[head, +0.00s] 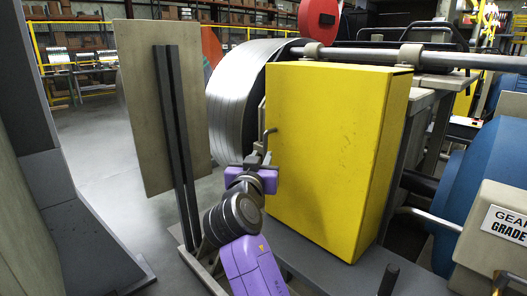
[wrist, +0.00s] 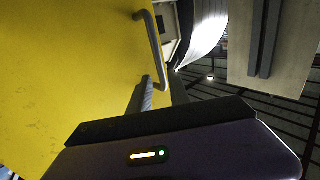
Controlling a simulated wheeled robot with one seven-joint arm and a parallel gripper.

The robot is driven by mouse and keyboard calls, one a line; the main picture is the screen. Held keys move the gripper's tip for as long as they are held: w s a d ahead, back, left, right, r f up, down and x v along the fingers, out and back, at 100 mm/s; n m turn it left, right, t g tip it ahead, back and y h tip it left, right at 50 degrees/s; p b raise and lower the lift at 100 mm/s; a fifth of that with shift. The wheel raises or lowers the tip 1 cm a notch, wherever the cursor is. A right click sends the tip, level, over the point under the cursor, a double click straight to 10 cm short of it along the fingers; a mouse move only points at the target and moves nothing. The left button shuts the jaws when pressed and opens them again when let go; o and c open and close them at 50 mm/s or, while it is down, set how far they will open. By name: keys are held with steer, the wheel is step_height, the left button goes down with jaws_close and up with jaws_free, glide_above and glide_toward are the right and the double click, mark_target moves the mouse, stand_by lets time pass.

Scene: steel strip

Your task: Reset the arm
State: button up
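My gripper (head: 258,159), on my purple and grey arm, is in front of the left edge of the yellow cabinet (head: 325,155), near its bent grey handle (head: 266,140). In the wrist view, my gripper's two dark fingers (wrist: 161,92) stand apart with a gap between them. The handle (wrist: 154,45) sticks out from the yellow face (wrist: 70,70), and its lower end reaches close to the fingertips. I cannot tell whether the fingers touch it. The cabinet door looks shut.
A beige panel on dark posts (head: 155,100) stands left of my arm. A steel coil (head: 240,95) is behind the cabinet. Blue machinery (head: 465,200) and a sign box (head: 495,235) are at the right. Open floor (head: 105,150) lies at the left.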

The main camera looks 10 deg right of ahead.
steer(key=shift+s+a, duration=0.1)
steer(key=shift+s, duration=0.2)
